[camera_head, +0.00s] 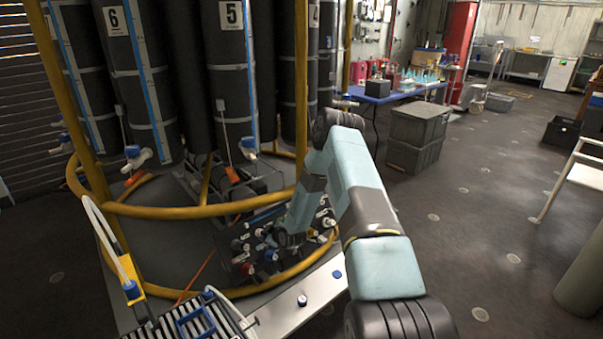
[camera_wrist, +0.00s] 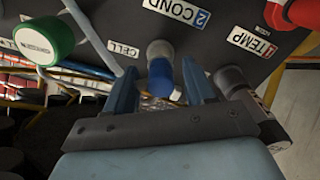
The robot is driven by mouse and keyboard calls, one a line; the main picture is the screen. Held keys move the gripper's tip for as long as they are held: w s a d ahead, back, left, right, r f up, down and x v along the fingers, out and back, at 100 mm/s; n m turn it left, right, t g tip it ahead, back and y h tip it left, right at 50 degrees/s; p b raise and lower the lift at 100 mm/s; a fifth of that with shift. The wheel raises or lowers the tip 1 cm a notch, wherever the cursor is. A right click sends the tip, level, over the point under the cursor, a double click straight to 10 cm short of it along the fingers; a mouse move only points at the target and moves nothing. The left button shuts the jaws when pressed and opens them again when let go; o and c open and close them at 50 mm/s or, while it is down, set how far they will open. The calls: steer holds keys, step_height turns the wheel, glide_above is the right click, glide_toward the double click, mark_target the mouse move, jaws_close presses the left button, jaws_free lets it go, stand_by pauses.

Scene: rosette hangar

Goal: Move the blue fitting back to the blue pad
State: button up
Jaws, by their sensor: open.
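A blue fitting (camera_wrist: 160,76) with a grey cap shows in the wrist view. It stands at the dark panel (camera_wrist: 125,20), near a label reading 2 COND with a blue number square. My gripper (camera_wrist: 160,90) is open, with one finger on each side of the blue fitting. I cannot tell whether the fingers touch it. In the head view my arm reaches down to the cluster of fittings, and the fingertips are hard to make out. A small blue patch (camera_head: 337,274) lies on the pale ledge (camera_head: 318,288); I cannot tell whether it is the blue pad.
A green-and-white cap (camera_wrist: 45,41) and a red fitting (camera_wrist: 302,12) flank the blue fitting in the wrist view. A dark cylindrical fitting (camera_wrist: 232,80) is close to the right finger. In the head view, yellow rails (camera_head: 200,211) and tall black cylinders (camera_head: 225,75) stand around the panel.

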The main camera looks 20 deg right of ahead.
stand_by(0.6)
jaws_close()
stand_by(0.3)
steer(key=shift+s, duration=0.1)
steer(key=shift+v, duration=2.95)
